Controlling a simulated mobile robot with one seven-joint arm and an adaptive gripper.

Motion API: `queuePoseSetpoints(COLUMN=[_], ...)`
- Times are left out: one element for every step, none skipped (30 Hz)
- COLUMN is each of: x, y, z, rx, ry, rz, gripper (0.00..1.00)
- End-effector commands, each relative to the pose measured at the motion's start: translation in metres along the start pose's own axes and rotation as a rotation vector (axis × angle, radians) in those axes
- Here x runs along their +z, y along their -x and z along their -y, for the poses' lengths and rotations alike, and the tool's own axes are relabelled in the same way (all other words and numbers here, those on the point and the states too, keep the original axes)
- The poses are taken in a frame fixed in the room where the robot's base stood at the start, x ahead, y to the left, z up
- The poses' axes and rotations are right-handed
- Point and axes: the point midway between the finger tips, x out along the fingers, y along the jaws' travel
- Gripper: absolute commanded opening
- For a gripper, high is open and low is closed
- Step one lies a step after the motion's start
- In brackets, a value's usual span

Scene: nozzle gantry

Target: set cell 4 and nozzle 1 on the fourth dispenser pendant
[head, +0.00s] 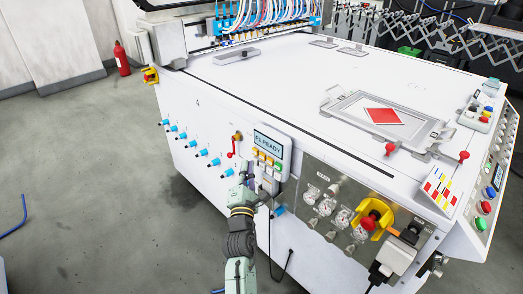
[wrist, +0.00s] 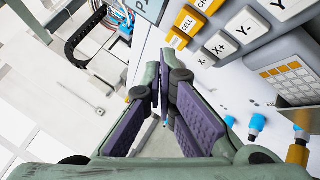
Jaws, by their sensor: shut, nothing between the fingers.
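A dispenser pendant (head: 268,158) is mounted on the near side of the white machine. Its display (head: 268,143) seems to read "P1 READY". It has yellow, white and green keys below the display. In the wrist view, a yellow key marked CELL (wrist: 178,39) shows beside another yellow key, partly cut off. White keys marked X+ (wrist: 217,46) and Y- (wrist: 244,29) lie to their right. My gripper (head: 246,170) is shut and empty, just left of the pendant's lower part. In the wrist view its purple-padded fingers (wrist: 163,85) point below the keys. Whether they touch the pendant is unclear.
Blue fittings (head: 201,153) and a red handle (head: 232,147) are on the panel left of the pendant. A cable hangs below. The floor at left is mostly clear.

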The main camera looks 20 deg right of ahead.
Motion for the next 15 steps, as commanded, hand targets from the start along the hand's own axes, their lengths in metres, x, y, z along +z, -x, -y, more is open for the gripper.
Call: queuePoseSetpoints(x=[0.006,0.007,0.008,0.009,0.009,0.01,0.01,0.011,0.011,0.011,0.011,0.011,0.011,0.011,0.01], y=[-0.005,-0.007,-0.009,-0.01,-0.011,-0.012,-0.013,-0.013,-0.014,-0.014,-0.014,-0.014,-0.014,-0.014,-0.014], z=[-0.002,0.0,0.002,0.003,0.005,0.007,0.007,0.008,0.009,0.009,0.01,0.01,0.011,0.011,0.011], rx=[-0.002,-0.003,-0.002,-0.001,-0.002,-0.002,-0.001,0.0,0.0,0.0,0.0,0.0,0.0,0.0,0.0], ry=[0.001,0.001,0.001,0.001,0.0,0.0,-0.001,-0.001,-0.001,-0.001,-0.001,-0.001,-0.001,-0.001,-0.001], rz=[0.0,0.0,0.0,0.0,0.0,0.0,0.0,0.0,0.0,0.0,0.0,0.0,0.0,0.0,0.0], gripper=[0.0,0.0,0.0,0.0,0.0,0.0,0.0,0.0,0.0,0.0,0.0,0.0,0.0,0.0,0.0])
